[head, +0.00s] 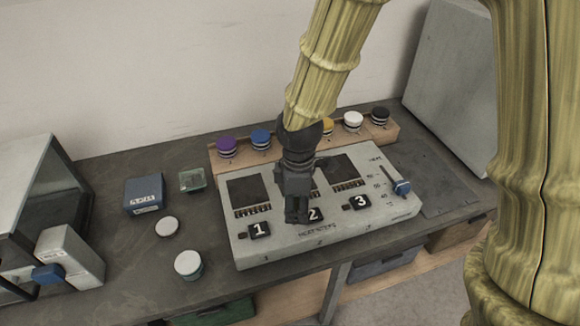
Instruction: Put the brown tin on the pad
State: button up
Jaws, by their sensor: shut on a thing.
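No brown tin shows clearly in the head view. My gripper (296,216) points down over the front middle of a pale grey panel (320,238), just left of the label 2 (314,214). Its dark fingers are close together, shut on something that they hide. I cannot tell what it is, or whether it touches the panel. Two dark square pads show on the panel, one behind label 1 (244,190) and one behind label 3 (343,169). The area behind label 2 is mostly hidden by my gripper.
A wooden rack (218,163) behind the panel bears purple (227,146), blue (261,139), yellow (328,127), white (353,120) and black (380,115) tins. A blue-handled slider (401,187) is at the panel's right. A blue box (143,193) and white-topped round things (187,264) stand left.

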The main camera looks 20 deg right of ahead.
jog(key=w+d+p, duration=0.1)
jog(key=w, duration=0.4)
jog(key=w+d+f+p, duration=0.1)
jog(key=w, duration=0.4)
jog(key=w+d+p, duration=0.2)
jog(key=w, duration=0.3)
jog(key=shift+f, duration=0.2)
jog(key=shift+f+p, duration=0.6)
jog(key=shift+f, duration=1.15)
jog(key=shift+f, duration=0.1)
jog(key=o, duration=1)
jog(key=shift+c, duration=0.2)
jog(key=shift+o, duration=0.5)
notch_tip(320, 180, up, 12)
jog(key=b, duration=0.3)
